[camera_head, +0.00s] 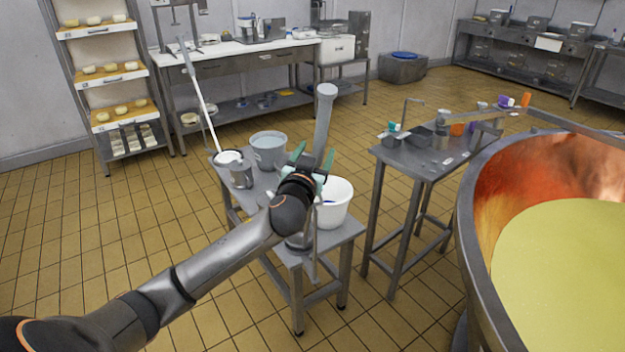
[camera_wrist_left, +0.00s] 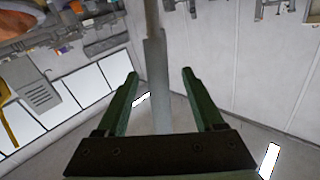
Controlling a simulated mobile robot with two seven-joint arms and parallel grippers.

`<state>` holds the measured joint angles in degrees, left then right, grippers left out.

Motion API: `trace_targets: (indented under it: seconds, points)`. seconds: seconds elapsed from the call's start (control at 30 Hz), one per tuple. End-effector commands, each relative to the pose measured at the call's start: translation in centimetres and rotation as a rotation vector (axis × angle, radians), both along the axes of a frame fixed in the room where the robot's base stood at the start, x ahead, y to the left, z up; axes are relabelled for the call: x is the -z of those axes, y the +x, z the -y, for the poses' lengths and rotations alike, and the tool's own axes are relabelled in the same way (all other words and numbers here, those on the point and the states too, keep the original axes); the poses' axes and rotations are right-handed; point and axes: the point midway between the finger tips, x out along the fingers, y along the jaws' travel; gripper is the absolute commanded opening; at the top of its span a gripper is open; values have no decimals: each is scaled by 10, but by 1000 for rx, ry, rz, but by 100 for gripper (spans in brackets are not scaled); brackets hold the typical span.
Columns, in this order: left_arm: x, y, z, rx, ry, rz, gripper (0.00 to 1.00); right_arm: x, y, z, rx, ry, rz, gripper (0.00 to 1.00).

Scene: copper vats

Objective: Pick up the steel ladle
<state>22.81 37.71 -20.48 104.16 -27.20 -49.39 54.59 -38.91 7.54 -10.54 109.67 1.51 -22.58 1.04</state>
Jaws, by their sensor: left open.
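The steel ladle (camera_head: 325,112) appears to be the tall grey handle standing nearly upright above the small steel table. Its lower end is hidden behind my gripper and arm, so I cannot tell what it stands in. My left gripper (camera_head: 312,156) is open, with green fingers over the small table. In the left wrist view the grey ladle handle (camera_wrist_left: 155,75) lies between the two fingertips of my left gripper (camera_wrist_left: 160,78), with gaps on both sides. I cannot tell how deep it sits between them. My right gripper is not in view.
The small steel table (camera_head: 340,234) holds a white bucket (camera_head: 335,205) beside my gripper, a grey bucket (camera_head: 268,150) and a steel pot (camera_head: 241,175). A second table (camera_head: 400,160) stands right of it, then a copper vat (camera_head: 490,215). Tiled floor is clear at left.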

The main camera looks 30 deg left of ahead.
Motion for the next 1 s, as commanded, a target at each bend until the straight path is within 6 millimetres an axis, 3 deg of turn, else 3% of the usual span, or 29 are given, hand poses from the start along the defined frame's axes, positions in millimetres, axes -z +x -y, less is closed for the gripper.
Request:
trace_targets:
  seconds: [0.5,0.83,1.0]
  points:
    - [-1,46,-14,0,0,0,69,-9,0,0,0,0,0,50]
    - [0,51,-15,1,0,-1,69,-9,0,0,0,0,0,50]
    - [0,51,-15,1,0,-1,52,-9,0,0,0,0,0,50]
